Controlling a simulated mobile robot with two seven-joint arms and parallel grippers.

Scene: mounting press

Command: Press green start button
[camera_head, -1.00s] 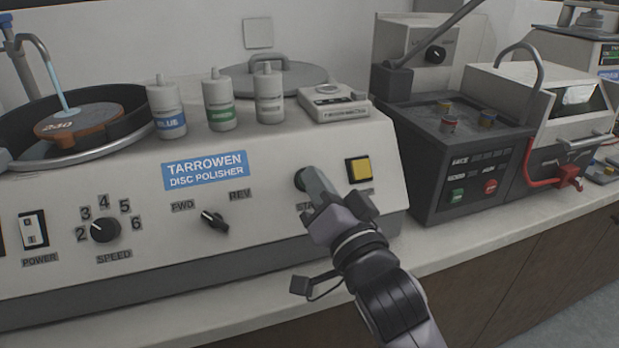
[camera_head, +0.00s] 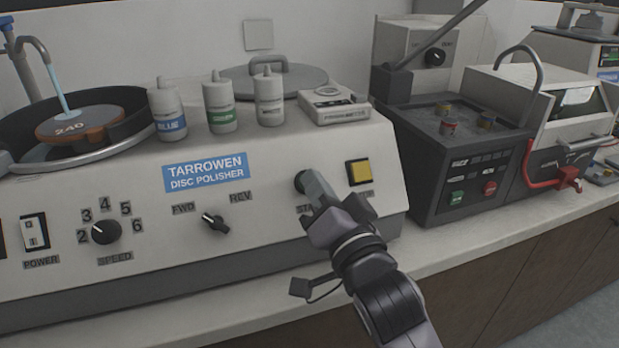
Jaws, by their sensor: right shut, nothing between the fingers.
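My right gripper (camera_head: 310,183) is shut and empty. Its fingertips are at the dark round surround (camera_head: 299,180) of a button on the polisher front, above a label partly hidden that begins "STA". The fingers cover most of this button, so its colour and whether it is pushed in cannot be told. A green button (camera_head: 456,198) also shows on the dark machine at right, beside a red button (camera_head: 489,188); my gripper is well apart from it. My left gripper is not in view.
The disc polisher (camera_head: 120,270) carries a yellow square button (camera_head: 359,172) close right of my gripper, a FWD/REV knob (camera_head: 214,222), a speed knob (camera_head: 106,231) and a power switch (camera_head: 34,232). Bottles stand on top. The counter front (camera_head: 470,255) is clear.

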